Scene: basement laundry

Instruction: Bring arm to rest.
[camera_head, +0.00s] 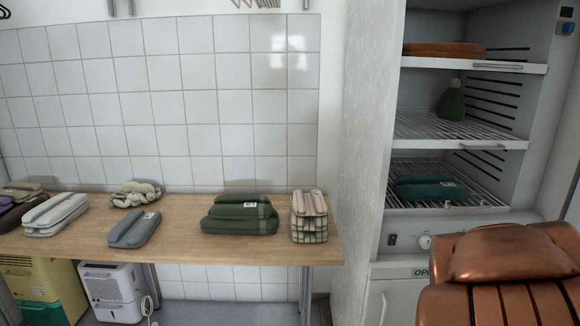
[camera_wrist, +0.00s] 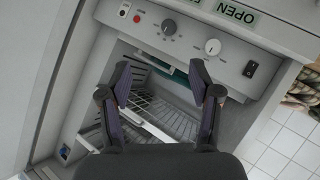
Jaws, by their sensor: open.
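My gripper (camera_wrist: 161,80) shows in the wrist view with its two dark fingers spread apart. Nothing is between them. Behind the fingers is the drying cabinet's opening with a wire rack (camera_wrist: 165,115) and a bit of teal cloth (camera_wrist: 182,76) at its top edge. The gripper is not visible in the head view. There the open drying cabinet (camera_head: 366,130) stands at the right. A teal folded cloth (camera_head: 425,187) with a tag lies on its lower rack.
A wooden table (camera_head: 180,248) at the left holds several folded cloths, including a green stack (camera_head: 240,214) and a checked bundle (camera_head: 309,217). A white dehumidifier (camera_head: 112,290) stands below.

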